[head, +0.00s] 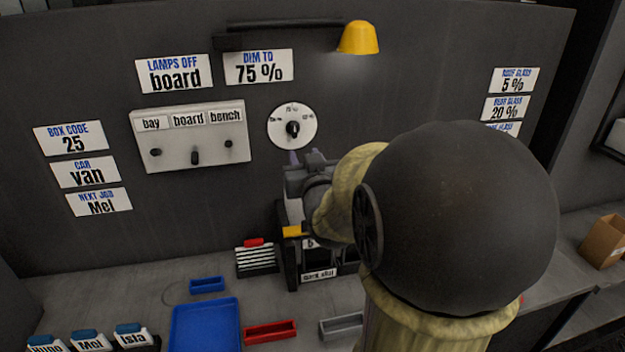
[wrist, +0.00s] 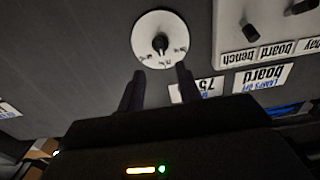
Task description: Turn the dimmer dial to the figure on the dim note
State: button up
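The dimmer dial (head: 292,126) is a round white plate on the dark wall with a black knob (head: 293,129) at its middle. It also shows, upside down, in the wrist view (wrist: 147,27). Small marks line part of its rim; they are too small to read surely, and I cannot tell the knob's exact setting. The dim note (head: 259,67) above it reads "DIM TO 75 %". My gripper (head: 305,157) is just below the dial in the head view. In the wrist view my gripper (wrist: 159,80) has its two fingers apart, nothing between them, with the dial beyond the tips.
Left of the dial is a switch panel (head: 193,165) labelled bay, board, bench. A yellow lamp (head: 358,38) juts out above. Wall notes hang at left and right. The bench below holds a blue tray (head: 205,330), a red tray (head: 270,331) and a striped rack (head: 256,261).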

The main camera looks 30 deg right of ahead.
jog(key=b+v, duration=0.2)
jog(key=v, duration=0.4)
jog(key=shift+s, duration=0.25)
jog(key=s+a+f+n+g+y+p, duration=0.1)
jog(key=s+a+f+g+y+p, duration=0.1)
jog(key=a+f+g, duration=0.45)
jog(key=s+a+f+n+g+y+p, duration=0.2)
jog(key=a+f+g+y, duration=0.15)
jog(key=f, duration=0.65)
jog(key=s+a+f+g, duration=0.3)
jog(key=s+f+g, duration=0.1)
jog(key=s, duration=0.2)
jog(key=shift+g+p, duration=0.35)
jog(key=shift+g, duration=0.05)
jog(key=shift+d+h, duration=0.1)
jog(key=shift+h, duration=0.15)
